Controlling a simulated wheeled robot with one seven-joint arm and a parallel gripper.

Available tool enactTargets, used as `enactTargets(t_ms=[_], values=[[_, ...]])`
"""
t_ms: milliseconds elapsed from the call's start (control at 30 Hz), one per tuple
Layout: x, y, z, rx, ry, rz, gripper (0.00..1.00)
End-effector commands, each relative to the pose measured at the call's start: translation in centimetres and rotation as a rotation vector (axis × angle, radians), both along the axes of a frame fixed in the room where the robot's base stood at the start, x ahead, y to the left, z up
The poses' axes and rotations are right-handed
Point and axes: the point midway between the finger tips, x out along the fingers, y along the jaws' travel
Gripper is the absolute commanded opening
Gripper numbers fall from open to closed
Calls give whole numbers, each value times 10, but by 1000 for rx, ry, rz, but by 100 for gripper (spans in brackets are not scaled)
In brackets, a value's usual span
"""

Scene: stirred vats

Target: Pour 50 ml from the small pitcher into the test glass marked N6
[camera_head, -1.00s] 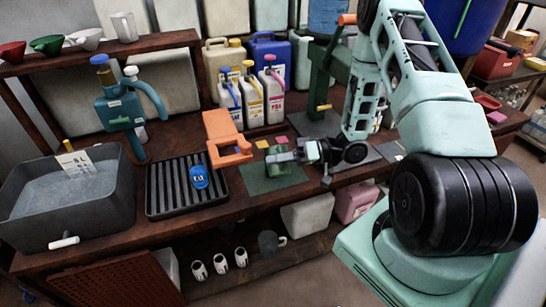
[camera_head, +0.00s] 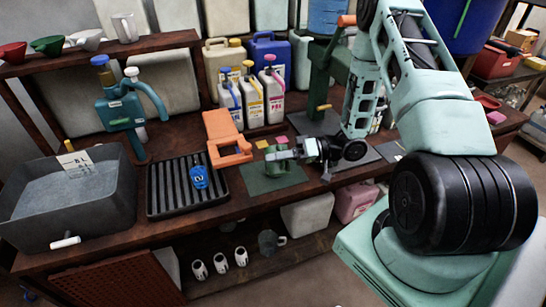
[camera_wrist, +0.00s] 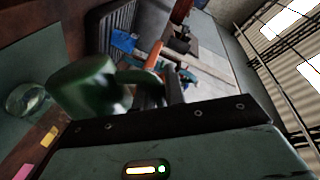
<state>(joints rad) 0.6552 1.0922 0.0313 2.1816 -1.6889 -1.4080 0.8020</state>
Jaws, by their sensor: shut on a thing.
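A small green pitcher (camera_head: 272,157) is over the dark green mat (camera_head: 262,184) on the bench. It also shows large in the wrist view (camera_wrist: 82,85). My gripper (camera_head: 292,155) is shut on the pitcher's handle; in the wrist view the fingers (camera_wrist: 163,90) close around it. A clear glass (camera_wrist: 28,99) stands on the mat beside the pitcher in the wrist view. I cannot read any mark on it, and I cannot make it out in the head view. The pitcher's contents and any liquid stream are not visible.
Behind the mat is an orange stand (camera_head: 228,140), with several labelled bottles (camera_head: 250,98) farther back. A black ribbed tray (camera_head: 176,203) with a small blue display device (camera_head: 199,177) lies left. A grey basin (camera_head: 70,217) is at far left.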

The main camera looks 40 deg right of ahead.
Motion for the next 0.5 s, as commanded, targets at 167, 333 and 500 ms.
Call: enactTargets(t_ms=[167,333,500], values=[[1,0,2,6,11,1,0],[1,0,1,11,23,1,0],[2,-1,1,17,35,0,0]])
